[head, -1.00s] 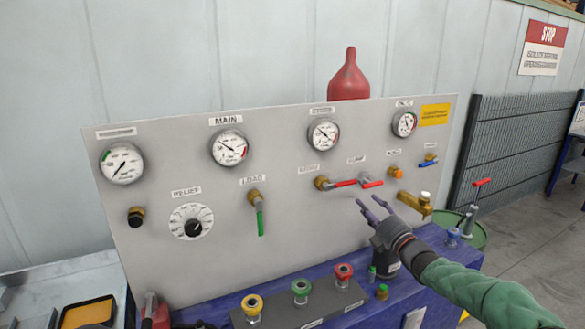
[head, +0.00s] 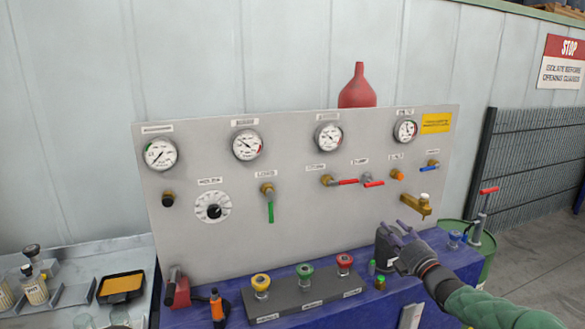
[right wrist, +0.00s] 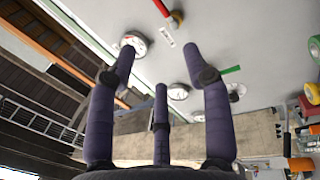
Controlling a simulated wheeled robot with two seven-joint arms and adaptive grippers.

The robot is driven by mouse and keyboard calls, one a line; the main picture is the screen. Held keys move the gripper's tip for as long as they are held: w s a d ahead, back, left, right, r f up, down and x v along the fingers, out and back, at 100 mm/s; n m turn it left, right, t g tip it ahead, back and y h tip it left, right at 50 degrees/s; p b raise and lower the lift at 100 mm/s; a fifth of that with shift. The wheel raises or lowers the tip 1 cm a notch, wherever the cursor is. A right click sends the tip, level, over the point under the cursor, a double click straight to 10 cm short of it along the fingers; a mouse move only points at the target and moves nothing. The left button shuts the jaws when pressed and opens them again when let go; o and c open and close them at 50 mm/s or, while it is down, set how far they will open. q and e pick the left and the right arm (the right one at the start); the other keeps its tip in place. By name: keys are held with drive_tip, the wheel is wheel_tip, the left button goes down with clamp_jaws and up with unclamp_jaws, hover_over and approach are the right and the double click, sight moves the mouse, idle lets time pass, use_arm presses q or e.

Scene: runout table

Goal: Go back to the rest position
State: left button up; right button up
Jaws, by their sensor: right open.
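My right gripper (head: 394,231) is at the lower right of the grey gauge panel (head: 310,235), in front of the blue bench near a dark cup-like fitting. Its purple fingers are spread and empty; they also show apart in the right wrist view (right wrist: 160,70). My green-sleeved right forearm comes in from the lower right. My left gripper is not in view.
A brass tap (head: 416,204) juts from the panel above my right gripper. Yellow, green and red couplings (head: 305,273) stand on a grey block along the bench. A red bottle (head: 358,88) stands behind the panel. A side table (head: 70,260) with trays is at left.

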drive_tip(key=s+a+f+m+g+h, duration=0.1)
drive_tip(key=s+a+f+m+g, duration=0.3)
drive_tip(key=f, duration=0.9)
drive_tip(key=s+a+f+m+g+h, duration=0.1)
drive_tip(key=s+a+f+m+g, duration=0.3)
drive_tip(key=f, duration=0.9)
drive_tip(key=s+a+f+m+g+h, duration=0.1)
drive_tip(key=s+a+f+m, duration=0.15)
drive_tip(key=f+m, duration=0.7)
drive_tip(key=s+a+f+m+g, duration=0.2)
drive_tip(key=s+f, duration=0.4)
drive_tip(key=s, duration=0.4)
drive_tip(key=s+a+f+m+g, duration=0.2)
drive_tip(key=s+f, duration=0.4)
drive_tip(key=s, duration=0.5)
drive_tip(key=s+a+f+m+g, duration=0.2)
drive_tip(key=s+a+f+g, duration=0.2)
drive_tip(key=s, duration=0.7)
wheel_tip(320, 180, down, 3)
drive_tip(key=shift+s+r+g+y, duration=0.1)
drive_tip(key=shift+s+g+y, duration=0.2)
drive_tip(key=shift+g, duration=0.4)
